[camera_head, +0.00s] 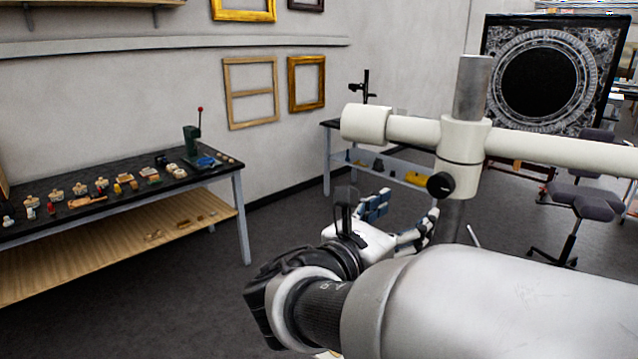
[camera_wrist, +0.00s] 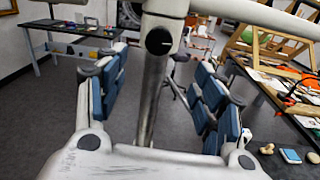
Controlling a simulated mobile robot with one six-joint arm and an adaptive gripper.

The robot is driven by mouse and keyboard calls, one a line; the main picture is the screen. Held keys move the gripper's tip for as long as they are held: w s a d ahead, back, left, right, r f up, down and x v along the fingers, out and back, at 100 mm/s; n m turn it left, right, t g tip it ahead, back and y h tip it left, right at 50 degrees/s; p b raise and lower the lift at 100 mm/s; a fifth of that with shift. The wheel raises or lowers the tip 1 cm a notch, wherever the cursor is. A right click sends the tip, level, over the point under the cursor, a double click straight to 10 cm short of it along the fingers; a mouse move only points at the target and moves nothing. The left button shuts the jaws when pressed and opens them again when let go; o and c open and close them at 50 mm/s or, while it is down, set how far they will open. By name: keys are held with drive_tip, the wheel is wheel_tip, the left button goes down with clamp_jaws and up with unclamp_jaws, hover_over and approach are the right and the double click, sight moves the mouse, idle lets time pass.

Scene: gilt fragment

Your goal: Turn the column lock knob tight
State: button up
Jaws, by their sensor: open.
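The column lock knob (camera_head: 440,185) is a round black knob with a pale mark line. It sits on the front of a white collar (camera_head: 464,146) around an upright metal column (camera_head: 473,88). In the wrist view the knob (camera_wrist: 159,41) faces me near the top centre, with the column (camera_wrist: 152,95) running down below it. My gripper (camera_head: 403,213) is open and empty, its blue-padded fingers spread. In the wrist view the fingers (camera_wrist: 160,72) stand left and right of the column, and the knob lies ahead between them, apart from both.
A white horizontal boom (camera_head: 560,150) crosses at the collar. A workbench (camera_head: 241,205) with small items stands at the left. A stool (camera_head: 582,200) stands at the right. In the wrist view a cluttered table (camera_wrist: 265,90) with wooden frames is close on the right.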

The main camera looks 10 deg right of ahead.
sight(439, 187)
drive_tip(key=b+x, duration=0.2)
drive_tip(key=x, duration=1.2)
drive_tip(key=shift+c, duration=0.4)
drive_tip(key=c, duration=1)
